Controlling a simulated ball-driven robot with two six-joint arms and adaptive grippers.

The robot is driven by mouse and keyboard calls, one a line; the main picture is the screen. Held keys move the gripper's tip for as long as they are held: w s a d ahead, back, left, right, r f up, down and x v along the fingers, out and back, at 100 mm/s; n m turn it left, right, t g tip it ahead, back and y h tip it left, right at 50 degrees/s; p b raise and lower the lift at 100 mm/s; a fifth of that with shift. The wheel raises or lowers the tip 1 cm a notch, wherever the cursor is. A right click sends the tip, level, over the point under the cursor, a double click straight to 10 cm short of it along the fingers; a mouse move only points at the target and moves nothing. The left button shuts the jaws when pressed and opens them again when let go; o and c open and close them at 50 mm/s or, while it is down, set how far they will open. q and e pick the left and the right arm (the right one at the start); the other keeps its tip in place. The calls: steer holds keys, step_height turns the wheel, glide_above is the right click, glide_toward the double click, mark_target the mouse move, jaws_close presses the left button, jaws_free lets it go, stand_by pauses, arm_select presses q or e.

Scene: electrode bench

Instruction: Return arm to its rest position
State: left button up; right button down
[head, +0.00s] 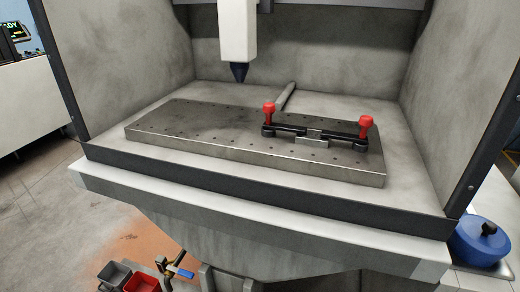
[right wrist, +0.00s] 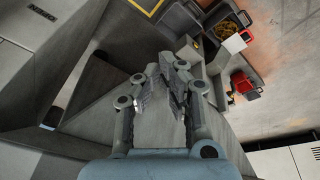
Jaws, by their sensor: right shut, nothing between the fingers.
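My right gripper (right wrist: 172,75) shows in the right wrist view, with its grey jointed fingers reaching up the middle of the picture. It is shut and empty. It is away from the work bench, with grey machine panels and the floor behind it. Neither gripper shows in the head view, and my left gripper is in no view.
In the head view a steel plate (head: 190,139) with a red-knobbed clamp (head: 315,136) lies in the machine bay under a white spindle (head: 237,38). A blue pot (head: 478,245) stands at right. Red bins (right wrist: 244,86) show in the right wrist view.

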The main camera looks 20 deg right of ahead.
steer(key=s+f+b, duration=0.4)
steer(key=s+f, duration=0.6)
steer(key=f, duration=0.4)
steer(key=s+d+f+g+b, duration=0.1)
steer(key=s+f+b, duration=0.3)
steer(key=s+f, duration=0.6)
step_height(320, 180, down, 4)
steer(key=shift+d+f+g, duration=0.15)
steer(key=shift+f+g, duration=0.1)
steer(key=shift+g, duration=0.05)
